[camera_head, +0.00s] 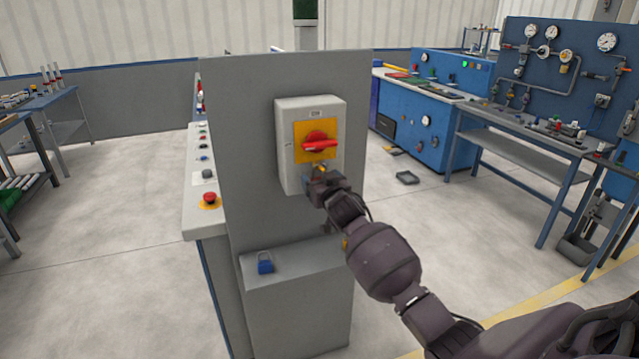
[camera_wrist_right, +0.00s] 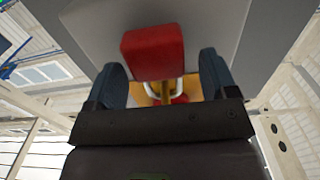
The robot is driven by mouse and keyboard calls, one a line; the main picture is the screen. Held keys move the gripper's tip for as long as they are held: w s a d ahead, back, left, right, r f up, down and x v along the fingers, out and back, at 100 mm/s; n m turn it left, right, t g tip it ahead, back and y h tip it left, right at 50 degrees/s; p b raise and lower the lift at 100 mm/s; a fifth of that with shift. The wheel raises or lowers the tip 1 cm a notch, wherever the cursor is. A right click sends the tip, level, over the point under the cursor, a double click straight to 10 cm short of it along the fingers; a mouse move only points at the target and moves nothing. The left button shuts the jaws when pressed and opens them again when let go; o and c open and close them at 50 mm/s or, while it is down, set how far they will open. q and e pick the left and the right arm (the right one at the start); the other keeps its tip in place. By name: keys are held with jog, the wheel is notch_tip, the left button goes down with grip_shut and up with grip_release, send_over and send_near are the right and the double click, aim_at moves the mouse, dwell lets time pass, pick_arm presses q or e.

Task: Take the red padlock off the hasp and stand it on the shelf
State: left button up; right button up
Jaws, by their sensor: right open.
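The red padlock (camera_wrist_right: 153,52) shows in the right wrist view, its shackle (camera_wrist_right: 180,86) by the yellow hasp (camera_wrist_right: 166,92). My right gripper (camera_wrist_right: 163,72) is open, with one dark finger on each side of the padlock and gaps between. In the head view my right gripper (camera_head: 316,182) is at the lower edge of the grey switch box (camera_head: 284,140) and hides the padlock. The shelf (camera_head: 300,262) is the grey ledge below the box. My left gripper is not in view.
A blue padlock (camera_head: 264,262) stands at the shelf's left part. A small yellow thing (camera_head: 345,245) shows partly behind my right arm. The red rotary handle (camera_head: 319,145) is just above my gripper. The middle of the shelf looks clear.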

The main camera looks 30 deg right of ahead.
jog(key=shift+w, duration=0.3)
jog(key=c, duration=1)
jog(key=shift+c, duration=0.2)
jog(key=shift+r, duration=0.15)
jog(key=shift+r, duration=0.25)
jog(key=v, duration=1.8)
jog(key=shift+r, duration=0.45)
jog(key=shift+f, duration=0.2)
